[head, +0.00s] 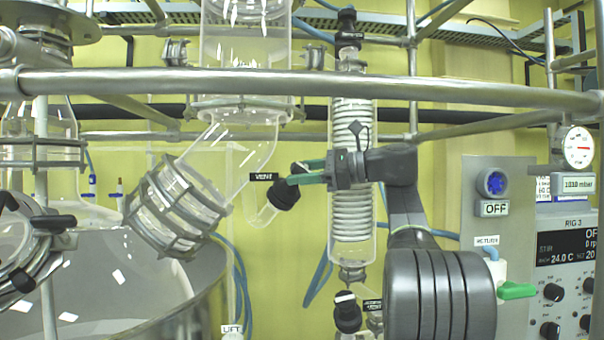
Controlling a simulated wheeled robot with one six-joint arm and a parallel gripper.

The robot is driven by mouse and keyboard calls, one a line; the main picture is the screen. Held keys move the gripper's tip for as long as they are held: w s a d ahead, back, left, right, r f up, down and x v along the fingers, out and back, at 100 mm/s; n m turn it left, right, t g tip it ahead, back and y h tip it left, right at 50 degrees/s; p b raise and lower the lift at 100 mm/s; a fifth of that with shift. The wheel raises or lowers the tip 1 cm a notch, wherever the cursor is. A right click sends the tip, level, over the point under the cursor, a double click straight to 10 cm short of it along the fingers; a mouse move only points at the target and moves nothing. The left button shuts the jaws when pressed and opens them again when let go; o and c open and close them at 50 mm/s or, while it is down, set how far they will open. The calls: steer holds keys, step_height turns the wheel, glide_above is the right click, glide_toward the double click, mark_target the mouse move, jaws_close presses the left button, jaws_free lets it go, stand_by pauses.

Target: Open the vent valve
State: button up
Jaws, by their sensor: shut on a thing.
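The vent valve shows in the head view as a black knob (285,193) on a bent glass side tube, right of the angled glass neck. A black "VENT" label (264,177) sits at its upper left. My gripper (294,175) reaches in from the right, its green fingers shut on the black vent valve handle. The fingers hide part of the handle, so its exact angle is hard to tell.
A steel rail (330,82) crosses in front, above my gripper. A coiled glass condenser (351,215) stands behind my gripper. A clamped glass flange (177,208) is at the left. A control panel (570,260) and a green-handled valve (516,291) are at the right.

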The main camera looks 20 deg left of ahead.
mark_target(309, 171)
steer(key=o, duration=1)
steer(key=b+v, duration=0.1)
steer(key=v, duration=0.6)
steer(key=shift+d, duration=0.25)
steer(key=shift+a, duration=0.15)
